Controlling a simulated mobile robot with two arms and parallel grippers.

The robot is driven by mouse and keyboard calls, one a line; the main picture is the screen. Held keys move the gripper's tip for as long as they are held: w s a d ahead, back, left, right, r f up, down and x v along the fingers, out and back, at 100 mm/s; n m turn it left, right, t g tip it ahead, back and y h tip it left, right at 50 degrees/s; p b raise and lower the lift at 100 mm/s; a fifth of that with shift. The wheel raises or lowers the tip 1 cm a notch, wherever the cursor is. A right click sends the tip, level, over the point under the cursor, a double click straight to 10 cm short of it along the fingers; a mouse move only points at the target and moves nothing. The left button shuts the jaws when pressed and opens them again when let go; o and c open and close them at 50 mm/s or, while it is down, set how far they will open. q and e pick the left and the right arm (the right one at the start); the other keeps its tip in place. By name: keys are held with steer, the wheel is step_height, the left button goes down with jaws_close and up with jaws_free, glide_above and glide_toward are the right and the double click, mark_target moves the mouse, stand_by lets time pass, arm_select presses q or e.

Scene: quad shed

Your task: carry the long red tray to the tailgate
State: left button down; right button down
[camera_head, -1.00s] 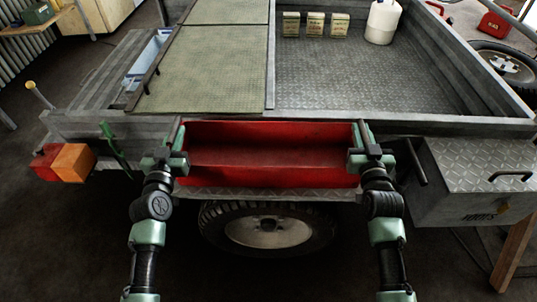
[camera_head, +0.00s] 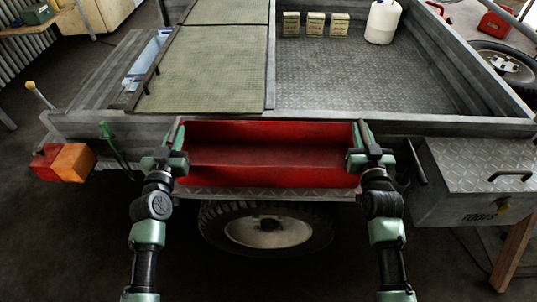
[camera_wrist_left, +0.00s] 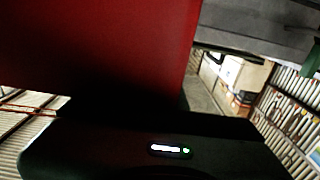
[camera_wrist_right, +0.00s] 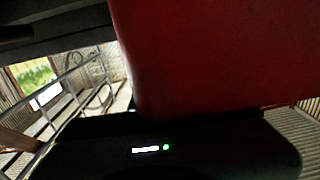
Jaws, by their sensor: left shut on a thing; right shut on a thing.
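The long red tray (camera_head: 270,155) is in the middle of the head view, level, at the near side of the trailer above a narrow tread-plate ledge (camera_head: 270,193), which may be the tailgate. I cannot tell whether the tray touches the ledge. My left gripper (camera_head: 178,150) is shut on its left end and my right gripper (camera_head: 360,150) on its right end. The tray's red wall fills much of the left wrist view (camera_wrist_left: 95,50) and the right wrist view (camera_wrist_right: 215,55). The fingertips are hidden in both wrist views.
Behind the tray is the trailer bed (camera_head: 360,85), with several small tins and a white jug (camera_head: 382,22) at its back. A toolbox (camera_head: 478,178) sits to the right and an orange lamp (camera_head: 73,162) to the left. A wheel (camera_head: 268,230) is below.

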mark_target(173, 127)
arm_select(q)
steer(key=shift+w+r, duration=0.1)
steer(key=shift+r, duration=0.35)
arm_select(e)
steer(key=shift+r, duration=0.15)
